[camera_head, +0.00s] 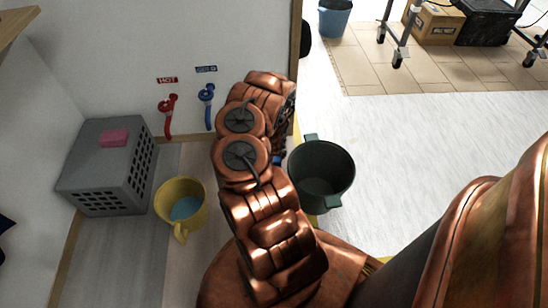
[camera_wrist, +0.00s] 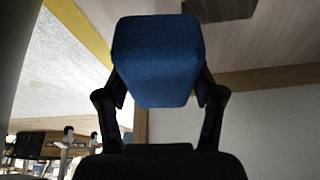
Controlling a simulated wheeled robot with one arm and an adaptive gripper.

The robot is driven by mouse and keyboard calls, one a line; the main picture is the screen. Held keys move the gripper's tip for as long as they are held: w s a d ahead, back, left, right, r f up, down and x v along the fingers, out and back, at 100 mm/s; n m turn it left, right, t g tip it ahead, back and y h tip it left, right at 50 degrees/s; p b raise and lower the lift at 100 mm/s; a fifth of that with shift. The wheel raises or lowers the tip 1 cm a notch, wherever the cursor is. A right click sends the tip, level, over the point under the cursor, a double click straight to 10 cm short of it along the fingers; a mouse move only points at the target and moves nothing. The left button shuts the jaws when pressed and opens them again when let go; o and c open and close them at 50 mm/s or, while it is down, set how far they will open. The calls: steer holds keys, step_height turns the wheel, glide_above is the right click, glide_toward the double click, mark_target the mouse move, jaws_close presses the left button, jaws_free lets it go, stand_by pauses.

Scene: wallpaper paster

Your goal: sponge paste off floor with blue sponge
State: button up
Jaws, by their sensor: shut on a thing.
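The blue sponge (camera_wrist: 155,60) fills the upper middle of the wrist view. My gripper (camera_wrist: 160,88) is shut on it, with one black finger on each side. In the head view a small bit of blue (camera_head: 278,160) shows beside my arm, left of the dark green bucket; my arm hides most of the gripper there. A dark grey-brown patch (camera_wrist: 222,9) lies on the pale surface at the top of the wrist view; I cannot tell whether it is paste. No clear paste shows on the floor in the head view.
A yellow bucket (camera_head: 165,195) with bluish water and a grey crate (camera_head: 85,180) bearing a pink sponge (camera_head: 114,138) stand left. The dark green bucket (camera_head: 335,160) is right of my arm. Red (camera_head: 168,113) and blue (camera_head: 208,107) taps are on the wall.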

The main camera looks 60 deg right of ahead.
steer(key=shift+a, duration=0.15)
step_height(320, 180, down, 7)
steer(key=b, duration=0.6)
steer(key=shift+r, duration=0.2)
steer(key=shift+r, duration=0.15)
